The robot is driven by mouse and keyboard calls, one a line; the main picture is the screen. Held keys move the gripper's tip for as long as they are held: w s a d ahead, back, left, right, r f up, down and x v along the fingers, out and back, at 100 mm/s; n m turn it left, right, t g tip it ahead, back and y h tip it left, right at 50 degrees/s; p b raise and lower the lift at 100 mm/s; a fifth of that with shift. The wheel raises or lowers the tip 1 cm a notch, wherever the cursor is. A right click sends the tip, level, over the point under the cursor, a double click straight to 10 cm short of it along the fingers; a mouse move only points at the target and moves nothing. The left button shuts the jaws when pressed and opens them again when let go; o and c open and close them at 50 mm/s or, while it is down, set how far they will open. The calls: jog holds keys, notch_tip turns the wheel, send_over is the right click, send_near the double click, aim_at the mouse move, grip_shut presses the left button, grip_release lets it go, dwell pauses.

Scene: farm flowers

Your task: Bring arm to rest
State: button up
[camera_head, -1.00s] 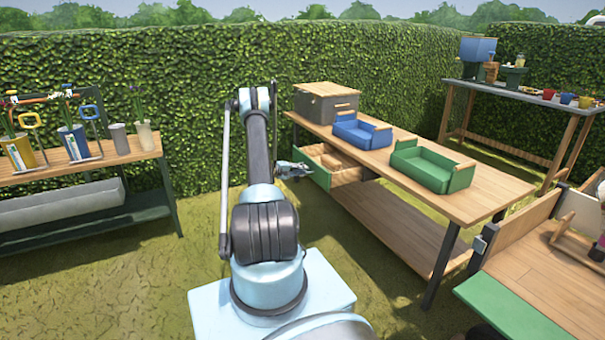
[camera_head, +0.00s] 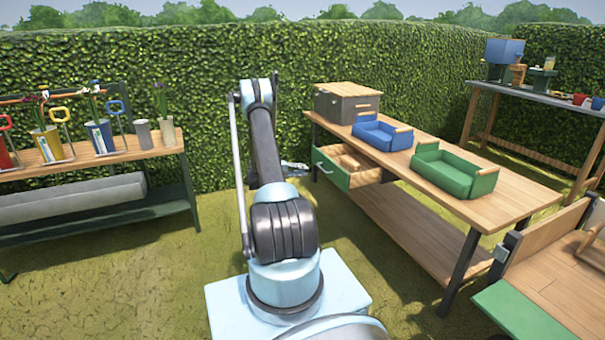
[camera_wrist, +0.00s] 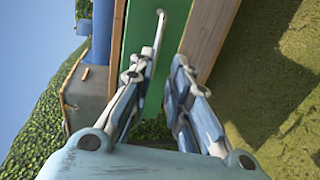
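My gripper (camera_head: 296,166) shows small in the head view, partly hidden behind my arm, just left of the green-fronted drawer (camera_head: 331,170). In the wrist view my gripper (camera_wrist: 160,66) has its two fingers apart with nothing held between them. The drawer's green front (camera_wrist: 157,18) and its thin pale handle (camera_wrist: 158,30) lie ahead of the fingers. I cannot tell whether a finger touches the handle. The drawer stands pulled out under the tabletop. My arm is raised in front of the body camera.
The wooden table (camera_head: 505,205) carries a grey box (camera_head: 340,105), a blue tray (camera_head: 405,137) and a green tray (camera_head: 485,184). A planter bench (camera_head: 105,157) stands left. Another table (camera_head: 540,98) stands at back right. Grass (camera_head: 100,275) is open at front left.

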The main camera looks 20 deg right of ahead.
dwell(0.3)
jog(key=s+a+r+y, duration=0.2)
jog(key=s+a+r, duration=0.2)
jog(key=r, duration=0.4)
jog(key=s+a+r+t+y, duration=0.1)
jog(key=s+a+r+y, duration=0.15)
jog(key=r, duration=0.45)
jog(key=s+a+r+y, duration=0.1)
jog(key=s+a+r, duration=0.3)
jog(key=r, duration=0.4)
jog(key=s+a+r+y, duration=0.25)
jog(key=s+a, duration=0.25)
jog(key=s, duration=0.3)
jog(key=s+a+r+y, duration=0.1)
jog(key=s+a+r, duration=0.25)
jog(key=s, duration=0.45)
jog(key=s+a+f+y, duration=0.2)
jog(key=s+a, duration=0.3)
jog(key=s, duration=0.4)
jog(key=s+a+f+y, duration=0.2)
jog(key=s+a, duration=0.3)
jog(key=s, duration=0.4)
jog(key=s+a+f+t+y, duration=0.1)
jog(key=s+a+f, duration=0.3)
jog(key=s, duration=0.5)
jog(key=shift+s+a+f+y, duration=0.2)
jog(key=shift+s+a+y, duration=0.1)
jog(key=shift+a+y, duration=0.6)
